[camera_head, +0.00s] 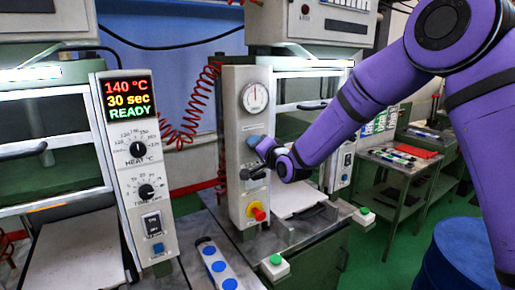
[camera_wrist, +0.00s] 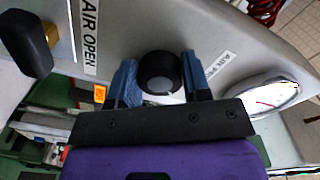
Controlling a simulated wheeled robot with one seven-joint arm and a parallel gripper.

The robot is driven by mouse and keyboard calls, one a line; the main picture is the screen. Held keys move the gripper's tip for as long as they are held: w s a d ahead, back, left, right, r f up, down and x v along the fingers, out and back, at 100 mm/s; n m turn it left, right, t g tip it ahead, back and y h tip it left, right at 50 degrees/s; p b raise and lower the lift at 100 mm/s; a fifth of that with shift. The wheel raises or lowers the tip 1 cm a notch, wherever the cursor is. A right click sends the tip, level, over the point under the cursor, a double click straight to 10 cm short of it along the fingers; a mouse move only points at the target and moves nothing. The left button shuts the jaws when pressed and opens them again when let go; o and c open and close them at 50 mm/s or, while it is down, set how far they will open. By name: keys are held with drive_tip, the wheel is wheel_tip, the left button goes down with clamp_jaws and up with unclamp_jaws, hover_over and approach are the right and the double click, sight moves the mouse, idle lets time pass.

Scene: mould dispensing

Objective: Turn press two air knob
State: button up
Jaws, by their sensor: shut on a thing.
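In the wrist view, the round black air knob (camera_wrist: 160,72) sits on the grey panel between the two blue fingers of my gripper (camera_wrist: 159,67). The fingers are closed on its sides. In the head view, my gripper (camera_head: 257,143) is at the front panel of press two (camera_head: 233,150), just below the round pressure gauge (camera_head: 256,97). The arm and fingers largely hide the knob there. The gauge (camera_wrist: 262,97) also shows right of the knob in the wrist view, with a partly covered label by the right finger.
A black lever (camera_wrist: 27,42) on a brass base stands beside the "AIR OPEN" label. A red and yellow knob (camera_head: 257,212) is lower on the panel. Press one's control panel (camera_head: 140,165), reading 140 °C, 30 sec, READY, is at left. A blue drum (camera_head: 465,250) stands at right.

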drive_tip(key=o, duration=0.9)
drive_tip(key=v, duration=1)
drive_tip(key=shift+s+d, duration=0.3)
